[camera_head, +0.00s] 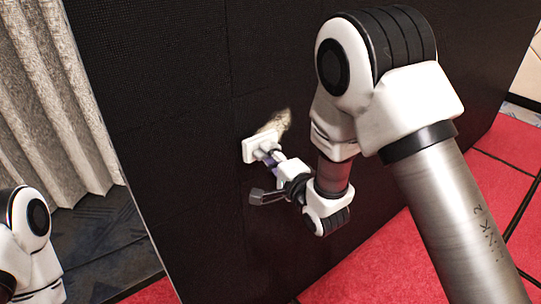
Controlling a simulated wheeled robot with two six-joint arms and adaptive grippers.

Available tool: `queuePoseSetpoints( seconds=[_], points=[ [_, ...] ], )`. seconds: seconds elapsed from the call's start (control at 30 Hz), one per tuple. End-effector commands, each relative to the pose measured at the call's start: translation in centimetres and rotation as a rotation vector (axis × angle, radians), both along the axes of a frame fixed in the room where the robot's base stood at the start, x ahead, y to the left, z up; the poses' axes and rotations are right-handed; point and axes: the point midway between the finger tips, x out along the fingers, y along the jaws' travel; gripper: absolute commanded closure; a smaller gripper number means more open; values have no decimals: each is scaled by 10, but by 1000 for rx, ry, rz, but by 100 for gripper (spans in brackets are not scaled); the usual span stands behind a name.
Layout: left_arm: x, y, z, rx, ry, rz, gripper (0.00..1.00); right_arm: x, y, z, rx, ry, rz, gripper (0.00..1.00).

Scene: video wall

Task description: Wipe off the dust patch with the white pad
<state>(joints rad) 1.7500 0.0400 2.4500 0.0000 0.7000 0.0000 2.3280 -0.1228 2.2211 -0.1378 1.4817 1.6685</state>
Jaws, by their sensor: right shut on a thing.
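The dust patch (280,120) is a pale beige smear on the black video wall (180,110). The white pad (251,149) is at the wall, at the lower left end of the patch, and it hides part of that end. It looks flat against the wall, though exact contact is hard to tell. My right gripper (268,155) is shut on the pad from the lower right. The left arm shows only as a white and black joint at the lower left edge; its gripper is out of view.
A grey curtain (60,90) hangs left of the wall, above a dark patterned floor (95,245). Red floor tiles (370,260) lie in front of the wall's base. My right arm covers much of the right side. The wall around the patch is bare.

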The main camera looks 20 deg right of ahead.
Motion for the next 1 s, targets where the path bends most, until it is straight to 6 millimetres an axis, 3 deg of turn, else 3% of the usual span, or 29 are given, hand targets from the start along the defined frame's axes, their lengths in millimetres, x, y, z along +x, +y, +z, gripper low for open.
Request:
queuePoseSetpoints(
  seconds=[0.67,1.0],
  points=[
    [0,0,1,0,0,0,40,11,3,0,0,0,0,100],
    [0,0,-1,0,0,0,40,22,-28,0,3,0,-3,100]
  ],
)
